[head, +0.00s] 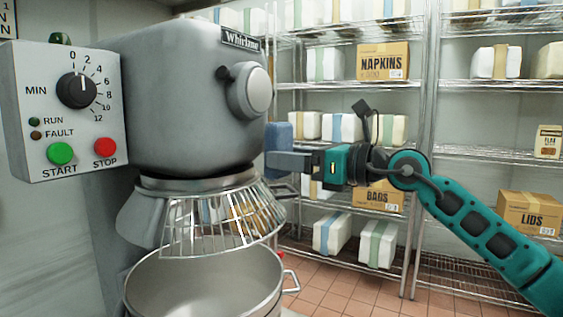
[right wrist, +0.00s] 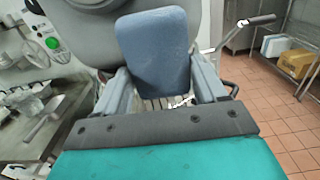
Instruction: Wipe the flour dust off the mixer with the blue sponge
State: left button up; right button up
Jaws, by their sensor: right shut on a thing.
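The grey mixer (head: 185,95) fills the left of the head view, with its wire bowl guard (head: 225,215) and steel bowl (head: 205,285) below the head. My right gripper (head: 285,160) is at the right side of the mixer head, just above the guard. It is shut on the blue sponge (head: 279,138), which stands upright against or very close to the mixer's side; I cannot tell if they touch. The sponge also shows between the fingers in the right wrist view (right wrist: 155,50). No flour dust can be clearly made out. My left gripper is not in view.
A control box (head: 65,110) with a dial and green and red buttons sticks out at the left. A round hub (head: 250,92) and the bowl handle (head: 291,281) protrude at the mixer's right. Wire shelves (head: 350,85) with boxes stand behind. The tiled floor (head: 340,290) is open.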

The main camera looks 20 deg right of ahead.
jog(key=b+v, duration=0.2)
jog(key=v, duration=0.3)
